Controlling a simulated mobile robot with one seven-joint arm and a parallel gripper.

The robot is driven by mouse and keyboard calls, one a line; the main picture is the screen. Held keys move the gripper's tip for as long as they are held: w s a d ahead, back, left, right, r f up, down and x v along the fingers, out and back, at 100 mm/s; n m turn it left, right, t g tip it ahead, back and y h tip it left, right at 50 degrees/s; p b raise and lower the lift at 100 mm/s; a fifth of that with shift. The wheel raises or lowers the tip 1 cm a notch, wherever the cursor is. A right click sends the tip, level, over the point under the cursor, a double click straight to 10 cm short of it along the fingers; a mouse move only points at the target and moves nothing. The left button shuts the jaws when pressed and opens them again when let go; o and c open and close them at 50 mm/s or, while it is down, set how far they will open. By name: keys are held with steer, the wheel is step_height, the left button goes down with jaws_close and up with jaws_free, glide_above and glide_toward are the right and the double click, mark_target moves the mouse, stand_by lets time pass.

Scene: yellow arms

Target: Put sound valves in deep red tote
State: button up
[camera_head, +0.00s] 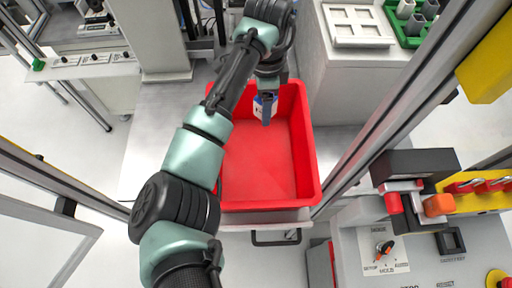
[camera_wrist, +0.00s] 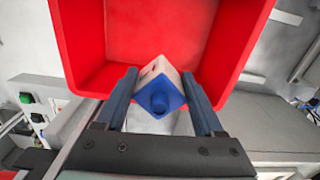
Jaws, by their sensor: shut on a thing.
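The deep red tote (camera_head: 265,165) stands on a grey surface in the middle of the head view, and its floor looks empty. In the wrist view the tote (camera_wrist: 85,50) fills the upper middle. My gripper (camera_head: 267,112) is over the far part of the tote. It is shut on a valve with a white body and a blue end (camera_wrist: 160,94), which sits between the two dark fingers in the wrist view. In the head view the valve (camera_head: 259,104) is partly hidden by my gripper. I cannot tell whether it touches the tote.
A white tray (camera_head: 357,25) and a green crate (camera_head: 409,38) with grey parts lie on the bench at the upper right. A control panel with a rotary switch (camera_head: 384,248) is at the lower right. Metal frame posts (camera_head: 395,95) flank the tote.

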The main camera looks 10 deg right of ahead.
steer(key=shift+s+f+b, duration=0.15)
steer(key=shift+f+b, duration=0.2)
steer(key=shift+f, duration=0.2)
step_height(320, 180, down, 4)
steer(key=b, duration=0.4)
steer(key=shift+f, duration=0.2)
steer(key=o, duration=1.4)
steer(key=shift+o, duration=0.2)
steer(key=shift+r, duration=0.1)
step_height(320, 180, up, 13)
steer(key=shift+f+b, duration=0.1)
steer(key=shift+b, duration=0.8)
